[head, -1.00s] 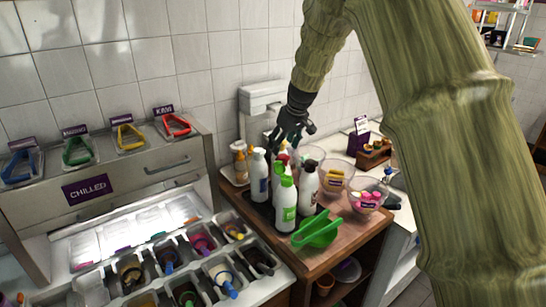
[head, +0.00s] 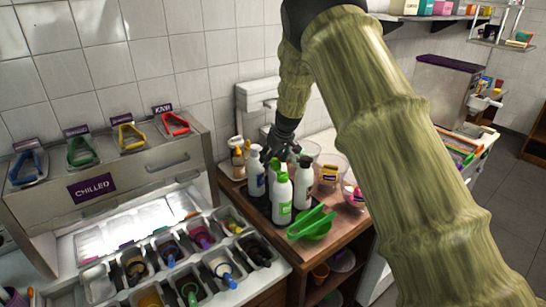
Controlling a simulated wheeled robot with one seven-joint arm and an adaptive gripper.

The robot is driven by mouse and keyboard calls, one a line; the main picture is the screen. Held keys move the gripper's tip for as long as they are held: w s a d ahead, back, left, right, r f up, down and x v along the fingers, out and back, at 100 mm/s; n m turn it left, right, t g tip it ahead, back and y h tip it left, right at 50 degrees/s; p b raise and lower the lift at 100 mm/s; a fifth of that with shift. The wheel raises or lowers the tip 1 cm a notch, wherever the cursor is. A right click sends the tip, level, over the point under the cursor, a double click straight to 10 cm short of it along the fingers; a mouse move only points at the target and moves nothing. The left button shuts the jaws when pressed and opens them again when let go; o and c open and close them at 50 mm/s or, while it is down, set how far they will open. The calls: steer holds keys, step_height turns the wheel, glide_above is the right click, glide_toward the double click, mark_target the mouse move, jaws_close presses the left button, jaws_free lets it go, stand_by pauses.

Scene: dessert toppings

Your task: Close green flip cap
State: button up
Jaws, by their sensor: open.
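A white bottle with a green label (head: 281,203) stands upright at the front of a cluster on the wooden counter. Its green cap (head: 277,165) is at the top; whether the lid is flipped up is too small to tell. My gripper (head: 277,155) is open, dark, and points down just above and behind the cap in the picture. I cannot tell whether it touches any bottle. The fingers partly hide the bottles behind.
Clear tubs (head: 333,168) stand at the right. A topping station (head: 160,275) fills the left.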

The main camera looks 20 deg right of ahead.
steer(key=shift+w+f, duration=0.2)
steer(key=shift+f, duration=0.2)
steer(key=shift+s, duration=0.1)
steer(key=shift+s+r, duration=0.1)
steer(key=shift+a, duration=0.1)
steer(key=shift+c, duration=0.2)
steer(key=c, duration=1)
steer(key=shift+b, duration=0.3)
